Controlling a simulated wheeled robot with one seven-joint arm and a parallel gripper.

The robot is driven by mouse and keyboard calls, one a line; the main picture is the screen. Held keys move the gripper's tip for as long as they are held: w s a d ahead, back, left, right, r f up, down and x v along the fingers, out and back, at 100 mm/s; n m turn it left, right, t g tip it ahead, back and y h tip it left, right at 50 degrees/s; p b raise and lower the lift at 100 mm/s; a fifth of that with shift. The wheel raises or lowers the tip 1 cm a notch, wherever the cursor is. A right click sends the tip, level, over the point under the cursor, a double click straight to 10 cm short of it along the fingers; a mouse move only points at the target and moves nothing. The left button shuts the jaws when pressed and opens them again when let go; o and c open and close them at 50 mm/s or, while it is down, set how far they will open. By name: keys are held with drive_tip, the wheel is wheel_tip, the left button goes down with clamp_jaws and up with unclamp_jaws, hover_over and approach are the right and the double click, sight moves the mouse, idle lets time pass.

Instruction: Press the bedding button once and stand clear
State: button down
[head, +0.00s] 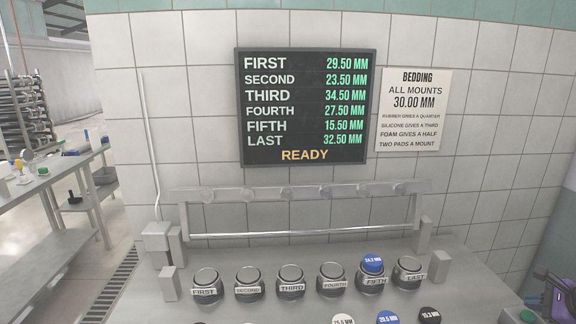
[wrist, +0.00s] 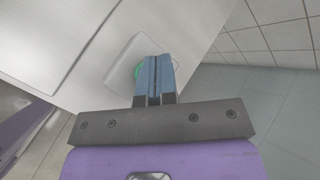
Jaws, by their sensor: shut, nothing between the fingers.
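The green button (wrist: 138,72) sits on a pale raised plate in the wrist view, mostly hidden behind my fingers. In the head view a green round piece (head: 528,316) shows at the bottom edge, at the right end of the steel bench. My gripper (wrist: 154,60) is shut and empty, its blue fingertips overlapping the button in the wrist view. I cannot tell whether they touch it. The display (head: 305,107) on the wall lists First to Last in millimetres and reads READY. The bedding sign (head: 414,109) says all mounts 30.00 MM.
Several round mounts stand in a row on the bench, including the first mount (head: 205,281). A blue pad (head: 372,264) marked 24.2 MM sits on the fifth. More pads, including a blue one (head: 387,317), lie at the front edge. A steel rail frame (head: 300,234) stands behind.

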drive_tip(key=shift+f, duration=0.15)
drive_tip(key=shift+f, duration=0.3)
